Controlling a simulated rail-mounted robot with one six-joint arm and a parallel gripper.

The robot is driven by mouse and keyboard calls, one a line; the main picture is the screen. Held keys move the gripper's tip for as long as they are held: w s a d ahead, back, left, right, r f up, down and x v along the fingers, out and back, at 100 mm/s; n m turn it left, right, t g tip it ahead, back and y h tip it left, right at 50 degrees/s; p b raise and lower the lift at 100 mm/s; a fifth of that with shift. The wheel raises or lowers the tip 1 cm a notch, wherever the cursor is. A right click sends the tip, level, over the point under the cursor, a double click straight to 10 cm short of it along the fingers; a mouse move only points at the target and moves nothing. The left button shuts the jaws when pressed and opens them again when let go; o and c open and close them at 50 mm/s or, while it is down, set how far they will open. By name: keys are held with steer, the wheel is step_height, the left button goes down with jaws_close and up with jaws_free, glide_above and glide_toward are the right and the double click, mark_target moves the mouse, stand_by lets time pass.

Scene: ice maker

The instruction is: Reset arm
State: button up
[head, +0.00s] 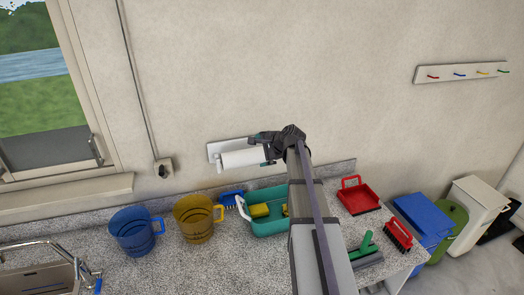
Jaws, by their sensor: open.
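My arm reaches up from the bottom of the head view over the counter. My gripper (262,146) is at its far end, dark grey and pointing left. It is open, with nothing seen between its fingers. In the picture it overlaps the right end of a white paper roll (240,160) on a wall holder. I cannot tell whether it touches the roll.
The speckled counter (185,262) holds a blue jug (134,232), a yellow jug (194,218), a teal basin (268,226) with yellow sponges, a red dustpan (359,198) and a green-handled squeegee (366,250). A sink (40,280) is at left; bins (425,218) stand right.

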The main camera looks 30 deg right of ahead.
stand_by(0.3)
steer(key=s+a+f+n+g+h+b, duration=0.3)
steer(key=s+a+f+n+g+b, duration=0.6)
steer(key=s+a+f+n+b, duration=0.8)
steer(key=s+a+f+n, duration=0.1)
steer(key=s+a+f, duration=0.5)
steer(key=s+a, duration=0.3)
steer(key=shift+s+a+f+g, duration=0.15)
steer(key=shift+s+g, duration=0.15)
steer(key=shift+s, duration=0.35)
